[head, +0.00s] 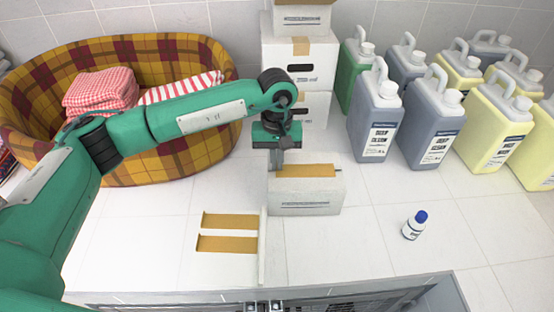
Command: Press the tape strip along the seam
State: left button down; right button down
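A small white box (306,197) stands on the pale tiled surface near the middle of the head view. A tan tape strip (306,171) lies along its top, and its left end is partly hidden by my gripper. My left gripper (276,166) points down at the left end of this strip, with its fingers together as one narrow block. Whether it touches the tape is not clear. Two more tan strips, an upper one (231,220) and a lower one (227,244), lie flat to the left of the box. My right gripper is not in view.
A thin white upright piece (262,247) stands at the right end of the loose strips. A plaid basket (160,170) holds folded towels (100,91). Stacked cartons (297,62) stand behind the box. Several jugs (375,115) and a small blue-capped bottle (414,227) are at right.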

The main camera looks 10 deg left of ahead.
pick_arm(q)
jog(key=c, duration=2.1)
grip_release()
jog(key=o, duration=1.1)
jog(key=shift+c, duration=0.2)
jog(key=shift+r, duration=0.1)
jog(key=shift+r, duration=2.45)
